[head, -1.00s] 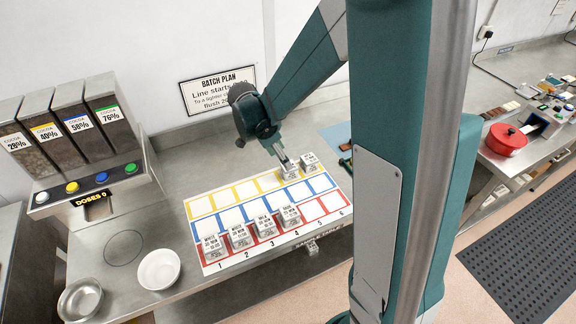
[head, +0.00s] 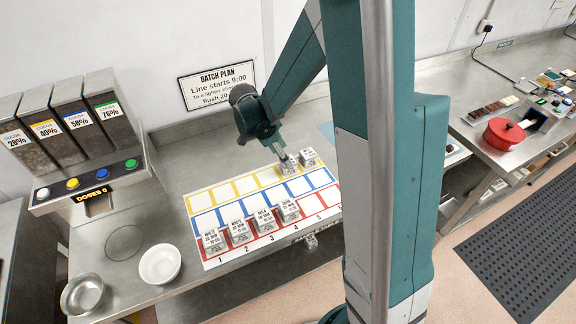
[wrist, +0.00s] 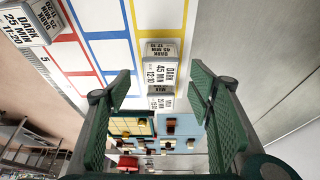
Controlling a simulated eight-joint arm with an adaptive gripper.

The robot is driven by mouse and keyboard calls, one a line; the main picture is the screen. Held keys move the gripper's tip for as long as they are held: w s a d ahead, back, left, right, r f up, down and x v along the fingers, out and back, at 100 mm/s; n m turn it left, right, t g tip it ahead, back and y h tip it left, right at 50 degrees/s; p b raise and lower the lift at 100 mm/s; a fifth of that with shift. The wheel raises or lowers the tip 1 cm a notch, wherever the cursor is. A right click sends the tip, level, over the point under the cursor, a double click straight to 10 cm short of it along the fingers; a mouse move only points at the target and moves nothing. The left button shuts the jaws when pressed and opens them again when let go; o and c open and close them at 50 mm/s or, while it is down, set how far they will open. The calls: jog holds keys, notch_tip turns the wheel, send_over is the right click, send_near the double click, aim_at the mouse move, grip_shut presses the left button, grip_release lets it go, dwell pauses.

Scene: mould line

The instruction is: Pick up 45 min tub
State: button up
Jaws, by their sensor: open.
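The 45 min tub (wrist: 160,72) is a small pale block-like tub labelled "DARK 45 MIN 12:10". In the wrist view it stands upright between and slightly beyond my fingers, on the yellow row of the board. In the head view it appears as the left of two back-row tubs (head: 287,166), partly hidden by my gripper. My gripper (wrist: 160,86) is open and empty, with a green-padded finger on either side of the tub's line. In the head view my gripper (head: 279,152) hangs close to this tub; I cannot tell if it touches.
A second tub (head: 307,157), labelled "MILK" in the wrist view (wrist: 161,102), stands close beside it. Several tubs (head: 239,232) stand on the red row of the numbered board (head: 208,262). A red pot (head: 503,135) is on the right-hand bench. The board's middle blue row is clear.

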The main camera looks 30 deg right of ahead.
jog(key=shift+d+f, duration=0.1)
jog(key=shift+f, duration=0.15)
jog(key=shift+x, duration=2.6)
jog(key=c, duration=1)
jog(key=shift+r, duration=0.1)
jog(key=shift+r, duration=4.95)
jog(key=shift+r+p, duration=0.15)
jog(key=shift+p, duration=0.15)
